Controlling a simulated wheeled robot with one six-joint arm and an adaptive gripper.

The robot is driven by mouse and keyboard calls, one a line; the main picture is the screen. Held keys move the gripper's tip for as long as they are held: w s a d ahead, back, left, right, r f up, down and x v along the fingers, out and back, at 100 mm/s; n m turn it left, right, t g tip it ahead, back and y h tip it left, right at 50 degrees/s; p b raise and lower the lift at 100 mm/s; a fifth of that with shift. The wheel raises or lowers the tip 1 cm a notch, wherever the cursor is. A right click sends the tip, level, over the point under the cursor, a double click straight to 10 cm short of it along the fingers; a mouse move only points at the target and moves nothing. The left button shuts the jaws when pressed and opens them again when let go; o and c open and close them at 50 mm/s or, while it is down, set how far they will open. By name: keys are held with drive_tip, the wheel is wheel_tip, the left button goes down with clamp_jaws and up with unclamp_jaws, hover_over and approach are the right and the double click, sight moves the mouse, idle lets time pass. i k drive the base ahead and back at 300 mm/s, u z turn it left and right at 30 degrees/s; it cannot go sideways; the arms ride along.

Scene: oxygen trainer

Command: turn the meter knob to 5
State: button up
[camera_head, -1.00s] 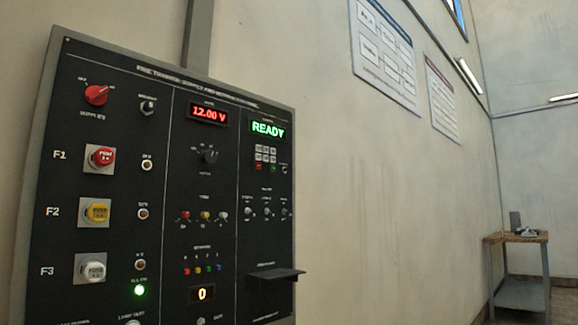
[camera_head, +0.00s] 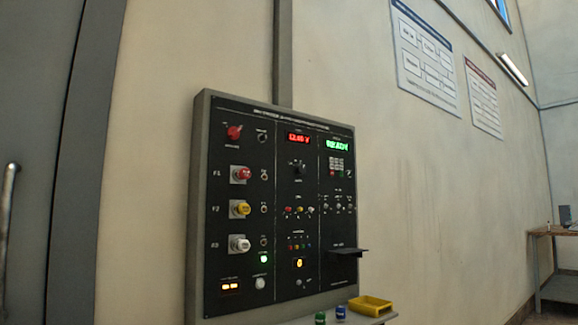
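The black control panel (camera_head: 285,205) in its grey case hangs on the wall left of centre, seen at an angle. The black meter knob (camera_head: 298,166) sits in its middle column, under the red display (camera_head: 298,137), which looks like 12.00 V. The knob's pointer and scale marks are too small to read. A red rotary knob (camera_head: 234,132) is at upper left. My gripper is not in view.
A shelf with a yellow tray (camera_head: 370,305), a green item (camera_head: 320,318) and a blue item (camera_head: 340,312) is below the panel. A small ledge (camera_head: 348,251) juts from its lower right. A grey door (camera_head: 60,150) stands left; a wooden table (camera_head: 555,235) stands far right.

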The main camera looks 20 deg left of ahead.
sight(299, 170)
drive_tip(key=k, duration=0.2)
drive_tip(key=u, duration=1)
